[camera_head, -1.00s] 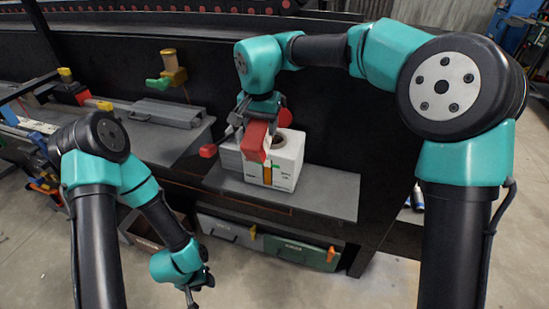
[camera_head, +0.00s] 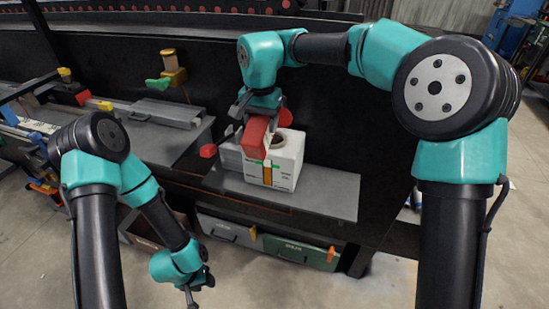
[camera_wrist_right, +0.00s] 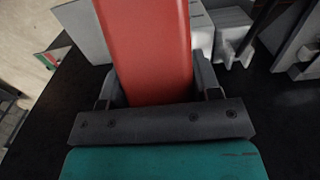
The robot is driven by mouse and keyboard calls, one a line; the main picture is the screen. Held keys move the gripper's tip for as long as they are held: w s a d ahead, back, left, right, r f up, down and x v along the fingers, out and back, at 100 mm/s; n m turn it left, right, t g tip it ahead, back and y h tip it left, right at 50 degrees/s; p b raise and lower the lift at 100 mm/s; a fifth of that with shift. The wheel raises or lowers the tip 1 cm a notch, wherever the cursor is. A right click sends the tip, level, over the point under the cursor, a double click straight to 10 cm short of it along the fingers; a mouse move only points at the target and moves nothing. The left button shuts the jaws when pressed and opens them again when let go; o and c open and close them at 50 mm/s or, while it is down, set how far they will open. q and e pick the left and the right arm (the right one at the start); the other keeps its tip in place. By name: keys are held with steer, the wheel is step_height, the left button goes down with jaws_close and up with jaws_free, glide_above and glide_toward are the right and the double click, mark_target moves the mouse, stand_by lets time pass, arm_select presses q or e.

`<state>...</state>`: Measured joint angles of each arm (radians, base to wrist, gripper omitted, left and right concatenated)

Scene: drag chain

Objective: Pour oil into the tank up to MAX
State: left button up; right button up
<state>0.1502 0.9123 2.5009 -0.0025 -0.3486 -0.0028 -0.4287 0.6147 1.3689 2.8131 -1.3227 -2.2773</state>
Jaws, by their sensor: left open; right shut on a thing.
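The white box-shaped tank (camera_head: 287,165) stands upright on a grey shelf, with a round opening (camera_head: 280,139) on top. Its front has an orange vertical strip (camera_head: 267,174) with a green mark near the strip's top. My right gripper (camera_head: 262,113) is shut on a red container (camera_head: 256,134), probably the oil can, above the tank's left side and left of the opening. The red container also fills the middle of the right wrist view (camera_wrist_right: 148,45). Its spout and any oil stream cannot be made out. My left gripper (camera_head: 189,294) is open and empty, low at the bottom, away from the tank.
The grey shelf (camera_head: 335,195) is bare right of the tank. Grey and green drawers (camera_head: 300,252) sit below it. A yellow fitting with a green handle (camera_head: 173,76) is on the dark wall behind. A grey metal channel (camera_head: 165,113) lies on the left shelf.

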steer(key=shift+w+r, duration=0.15)
steer(key=shift+r, duration=0.1)
stand_by(0.7)
steer(key=shift+f, duration=0.15)
stand_by(1.7)
steer(key=shift+s+a+f+t+h, duration=0.2)
steer(key=shift+s+f+t+h, duration=0.1)
steer(key=shift+s+f+t, duration=0.5)
steer(key=shift+w+f, duration=0.15)
steer(key=shift+s+a+f+t+h, duration=0.1)
steer(key=shift+s+f+t+h, duration=0.15)
steer(key=shift+f+t, duration=0.35)
steer(key=shift+s+a+f+t+h, duration=0.1)
steer(key=shift+s+f+t+h, duration=0.1)
steer(key=shift+f+t, duration=0.35)
steer(key=shift+f, duration=0.2)
steer(key=shift+s+f+t+h, duration=0.2)
steer(key=shift+f+t+h, duration=0.15)
steer(key=shift+f+t, duration=0.85)
